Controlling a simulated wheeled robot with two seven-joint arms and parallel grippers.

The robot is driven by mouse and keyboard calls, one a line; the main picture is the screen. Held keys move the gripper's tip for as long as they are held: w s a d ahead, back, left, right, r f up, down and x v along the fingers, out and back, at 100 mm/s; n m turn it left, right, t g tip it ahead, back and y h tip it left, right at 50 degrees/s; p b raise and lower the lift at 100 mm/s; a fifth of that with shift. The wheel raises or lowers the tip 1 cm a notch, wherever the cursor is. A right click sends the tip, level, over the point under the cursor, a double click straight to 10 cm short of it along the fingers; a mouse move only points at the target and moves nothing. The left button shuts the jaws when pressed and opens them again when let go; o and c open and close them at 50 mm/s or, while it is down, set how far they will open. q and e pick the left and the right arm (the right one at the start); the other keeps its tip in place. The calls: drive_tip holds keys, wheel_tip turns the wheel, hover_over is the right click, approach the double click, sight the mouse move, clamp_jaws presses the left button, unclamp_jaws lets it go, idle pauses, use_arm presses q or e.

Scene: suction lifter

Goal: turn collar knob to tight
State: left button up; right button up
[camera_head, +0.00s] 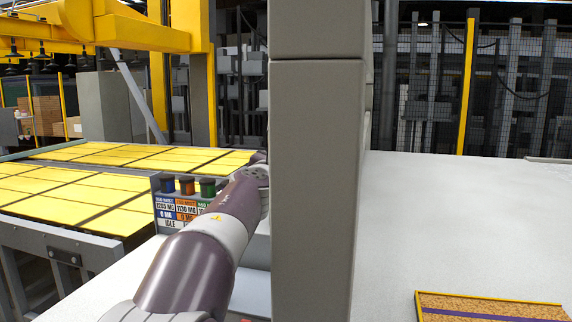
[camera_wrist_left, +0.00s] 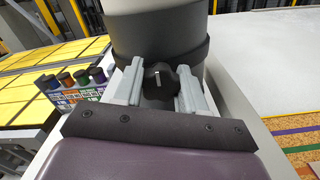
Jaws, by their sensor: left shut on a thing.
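In the left wrist view a black collar knob (camera_wrist_left: 160,82) with a pale pointer line sits on the front of a dark collar (camera_wrist_left: 158,38) around a grey column. The pointer line stands nearly upright in that view. My left gripper (camera_wrist_left: 158,88) is shut on the knob, with one grey finger on each side of it. In the head view the grey column (camera_head: 312,180) stands in the middle. My left arm reaches behind it, so the left gripper and the knob are hidden there. My right gripper is in neither view.
A panel (camera_head: 185,207) with blue, orange and green knobs stands left of the column. Yellow-topped conveyor tables (camera_head: 80,195) lie further left. A cork mat with a yellow edge (camera_head: 490,307) lies at the lower right of the white surface (camera_head: 460,220), which is otherwise clear.

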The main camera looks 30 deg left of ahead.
use_arm(q)
drive_tip(key=shift+s+r, duration=0.15)
drive_tip(key=shift+r, duration=0.35)
drive_tip(key=o, duration=1.1)
drive_tip(key=shift+f, duration=0.1)
drive_tip(key=shift+c, duration=0.2)
drive_tip(key=shift+w+f, duration=0.15)
drive_tip(key=shift+w, duration=0.05)
drive_tip(key=shift+s+f, duration=0.1)
drive_tip(key=shift+s+d, duration=0.1)
drive_tip(key=shift+s, duration=0.2)
drive_tip(key=b+v, duration=0.1)
drive_tip(key=v, duration=1.1)
